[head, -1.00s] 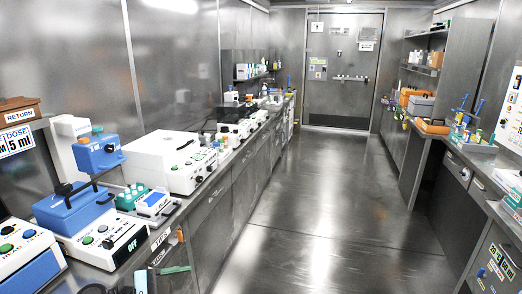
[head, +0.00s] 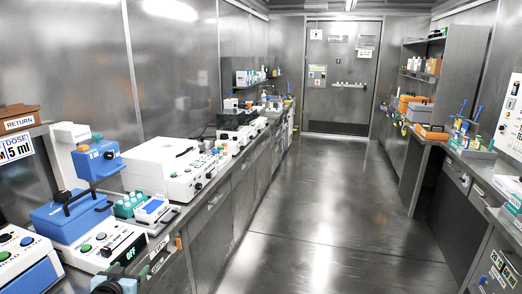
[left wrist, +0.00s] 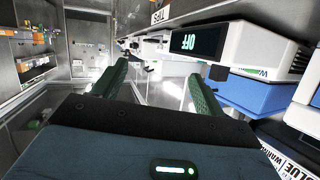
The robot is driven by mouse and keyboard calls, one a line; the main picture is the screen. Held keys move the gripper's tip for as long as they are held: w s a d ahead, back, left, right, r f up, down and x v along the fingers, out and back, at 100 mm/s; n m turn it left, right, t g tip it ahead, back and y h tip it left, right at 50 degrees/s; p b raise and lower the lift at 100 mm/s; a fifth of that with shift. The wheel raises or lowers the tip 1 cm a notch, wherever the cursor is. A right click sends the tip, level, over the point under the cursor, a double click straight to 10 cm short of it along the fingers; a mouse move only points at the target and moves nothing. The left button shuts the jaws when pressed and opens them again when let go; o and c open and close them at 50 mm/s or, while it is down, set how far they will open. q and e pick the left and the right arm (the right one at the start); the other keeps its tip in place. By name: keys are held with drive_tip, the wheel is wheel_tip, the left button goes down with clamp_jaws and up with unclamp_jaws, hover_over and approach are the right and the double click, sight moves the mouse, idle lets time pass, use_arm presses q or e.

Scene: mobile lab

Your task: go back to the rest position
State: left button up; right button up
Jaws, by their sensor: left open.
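My left gripper (head: 120,281) shows at the bottom left edge of the head view, in front of the left bench and partly cut off by the frame. In the left wrist view its two dark green fingers (left wrist: 152,82) stand wide apart with nothing between them. The gripper is open and empty. It is close to the bench front, beside the white and blue device with the OFF display (left wrist: 192,40). My right gripper is in neither view.
The right bench holds an orange box (head: 432,132) and bottles. The aisle floor (head: 310,220) is clear up to the door (head: 343,75).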

use_arm(q)
drive_tip(key=s+d+f+m+g+h, duration=0.1)
drive_tip(key=s+d+f+m, duration=0.1)
drive_tip(key=s+d+f, duration=0.6)
drive_tip(key=s+d+f+m+g+h, duration=0.1)
drive_tip(key=s+f, duration=0.6)
drive_tip(key=s, duration=0.4)
drive_tip(key=s+d+f+g, duration=0.1)
drive_tip(key=s+d, duration=0.2)
drive_tip(key=s, duration=0.5)
drive_tip(key=s+d+f+n+g, duration=0.1)
drive_tip(key=s+d, duration=0.2)
drive_tip(key=s, duration=0.6)
drive_tip(key=s+d+f+g+h, duration=0.1)
drive_tip(key=s+d+f, duration=0.1)
drive_tip(key=s, duration=0.7)
drive_tip(key=shift+s+d, duration=0.15)
drive_tip(key=shift+d, duration=0.3)
drive_tip(key=shift+s+n, duration=0.1)
drive_tip(key=shift+n, duration=0.2)
